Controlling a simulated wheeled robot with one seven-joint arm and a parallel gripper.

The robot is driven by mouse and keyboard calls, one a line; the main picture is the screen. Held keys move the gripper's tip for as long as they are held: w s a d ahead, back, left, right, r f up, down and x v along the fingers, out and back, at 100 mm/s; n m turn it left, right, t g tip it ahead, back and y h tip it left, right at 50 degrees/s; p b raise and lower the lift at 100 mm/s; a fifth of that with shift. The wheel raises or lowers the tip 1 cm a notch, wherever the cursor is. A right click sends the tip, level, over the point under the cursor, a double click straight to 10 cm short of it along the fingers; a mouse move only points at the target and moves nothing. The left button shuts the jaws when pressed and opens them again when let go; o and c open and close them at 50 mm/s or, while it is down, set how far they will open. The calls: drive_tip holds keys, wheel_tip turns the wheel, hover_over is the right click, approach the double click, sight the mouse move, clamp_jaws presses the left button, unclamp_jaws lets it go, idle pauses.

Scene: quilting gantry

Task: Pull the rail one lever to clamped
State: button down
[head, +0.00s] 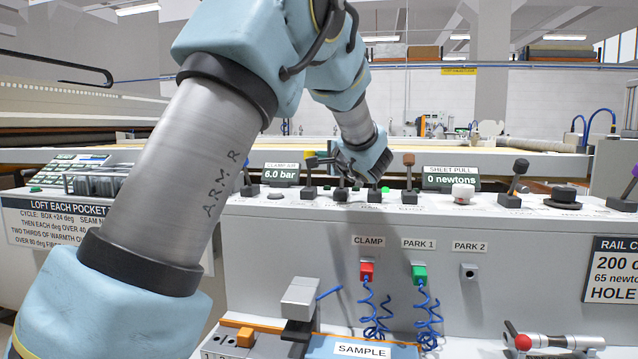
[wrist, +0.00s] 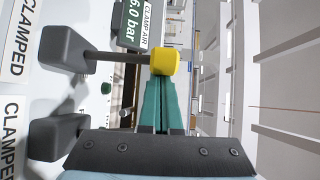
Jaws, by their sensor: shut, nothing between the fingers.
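A lever with a yellow knob (wrist: 164,61) and dark rod rises from a dark grey base in the wrist view. A "CLAMPED" label (wrist: 14,45) lies beside its base; I cannot read which rail it belongs to. My gripper's teal fingers (wrist: 162,85) are shut and empty, their tips right at the knob's side; I cannot tell if they touch it. In the head view my gripper (head: 326,161) reaches leftward over the console beside this lever (head: 310,178), which looks roughly upright. My wrist hides part of that area.
A second dark lever base (wrist: 57,137) stands close by, partly behind my gripper. More levers, including a blue-knobbed one (head: 248,178) and a brown-knobbed one (head: 408,172), line the console top (head: 440,210). The clamp air display (head: 281,173) stands just behind.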

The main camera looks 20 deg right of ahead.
sight(308, 155)
drive_tip(key=shift+s+a+f+n+t+b, duration=0.25)
drive_tip(key=shift+s+n+t+b, duration=0.15)
drive_tip(key=shift+b, duration=1.9)
drive_tip(key=shift+s+a+f+n+t+b, duration=0.25)
drive_tip(key=shift+t+b, duration=0.25)
drive_tip(key=shift+b, duration=1.75)
drive_tip(key=s+n+t+b, duration=0.1)
drive_tip(key=b, duration=0.6)
drive_tip(key=s+a+n+t+y+b, duration=0.1)
drive_tip(key=b, duration=0.5)
drive_tip(key=shift+f+n+b, duration=0.15)
drive_tip(key=shift+n+b, duration=0.1)
drive_tip(key=shift+b, duration=0.1)
drive_tip(key=n+t+y+b, duration=0.1)
drive_tip(key=b, duration=0.3)
drive_tip(key=shift+s+a, duration=0.15)
drive_tip(key=shift+s, duration=0.25)
drive_tip(key=shift+s+a+r+b, duration=0.1)
drive_tip(key=shift+r+b, duration=0.15)
drive_tip(key=shift+b, duration=0.35)
